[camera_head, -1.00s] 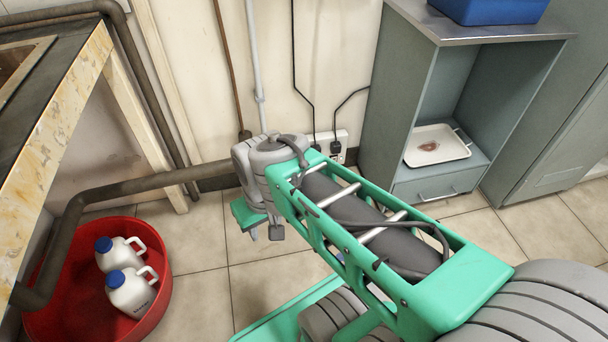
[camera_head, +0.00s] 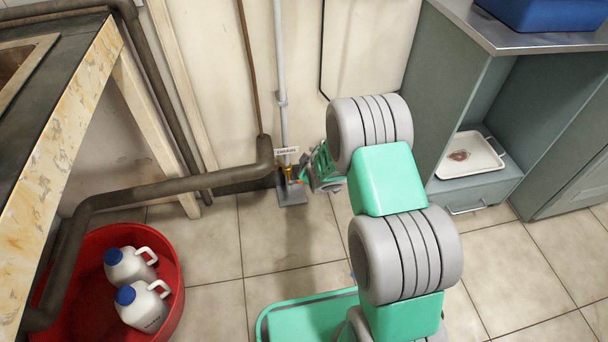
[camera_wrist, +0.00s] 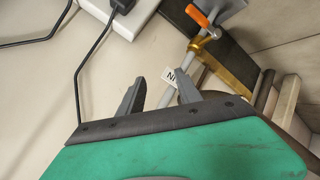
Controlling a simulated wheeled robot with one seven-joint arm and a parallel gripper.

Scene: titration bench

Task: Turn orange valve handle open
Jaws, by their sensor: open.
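The orange valve handle (camera_wrist: 198,16) shows at the top of the wrist view, on a brass valve (camera_wrist: 208,45) fitted on a pale pipe. In the head view the brass valve (camera_head: 288,173) is small, low on the wall pipe. My gripper there is just right of the valve, mostly hidden by my own arm.
A white label (camera_head: 286,151) hangs by the valve. A thick dark pipe (camera_head: 160,189) runs left from there. A red tub (camera_head: 172,275) with white jugs stands at lower left. A grey cabinet (camera_head: 465,120) stands at right. A power strip (camera_wrist: 135,18) is on the wall.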

